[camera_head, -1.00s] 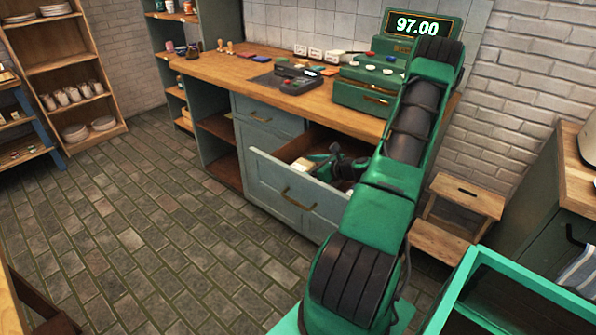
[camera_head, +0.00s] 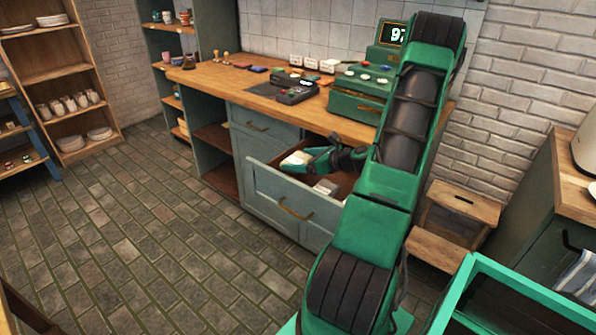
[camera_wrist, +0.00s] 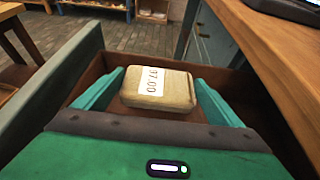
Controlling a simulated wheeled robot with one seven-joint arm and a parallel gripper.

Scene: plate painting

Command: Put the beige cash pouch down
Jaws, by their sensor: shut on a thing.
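The beige cash pouch (camera_wrist: 178,96) is between the two green fingers of my gripper (camera_wrist: 160,88) in the wrist view, with a white label reading 97.00 facing up. My gripper is shut on it. In the head view the pouch (camera_head: 294,158) shows small and pale at the end of my gripper (camera_head: 299,160), over the open drawer (camera_head: 283,198). Whether the pouch touches the drawer floor cannot be told. The pouch's underside is hidden.
The wooden counter (camera_head: 222,78) overhangs the back of the drawer, with a green cash register (camera_head: 357,103) and a card terminal (camera_head: 296,93) on it. A small pale item (camera_head: 326,187) lies in the drawer. A wooden step stool (camera_head: 463,203) stands to the right.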

